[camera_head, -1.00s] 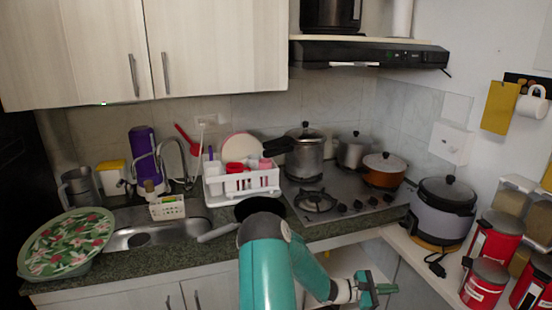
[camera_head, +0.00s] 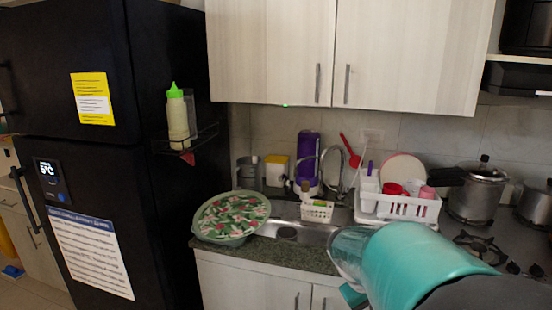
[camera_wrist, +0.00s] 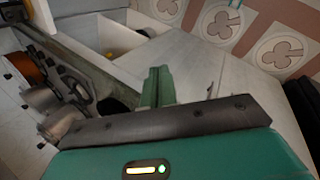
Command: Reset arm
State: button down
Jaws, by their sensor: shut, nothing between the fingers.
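My gripper (camera_wrist: 158,88) shows in the wrist view as green fingers pressed together, with nothing between them. In the head view my teal arm is folded in the lower right and hides part of the counter front. A bit of green at its lower left edge may be the gripper, mostly hidden. No spice dispensers show in the current head view.
A black fridge (camera_head: 95,150) stands at the left. The counter (camera_head: 265,255) bears a floral tray (camera_head: 232,215), a sink and a white dish rack (camera_head: 400,207). An orange pot (camera_wrist: 27,68) and the stove show in the wrist view, beside patterned floor tiles (camera_wrist: 270,50).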

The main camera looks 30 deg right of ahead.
jog(key=a+r+n+t+y, duration=0.1)
jog(key=a+r+t+y, duration=0.1)
jog(key=a, duration=1.1)
jog(key=s+a+r+n+t+y, duration=0.1)
jog(key=a+r+t+y, duration=0.2)
jog(key=a, duration=1.1)
notch_tip(320, 180, up, 4)
jog(key=t, duration=0.2)
jog(key=shift+s+a+t, duration=0.2)
jog(key=shift+a+t, duration=0.1)
jog(key=shift+d, duration=0.2)
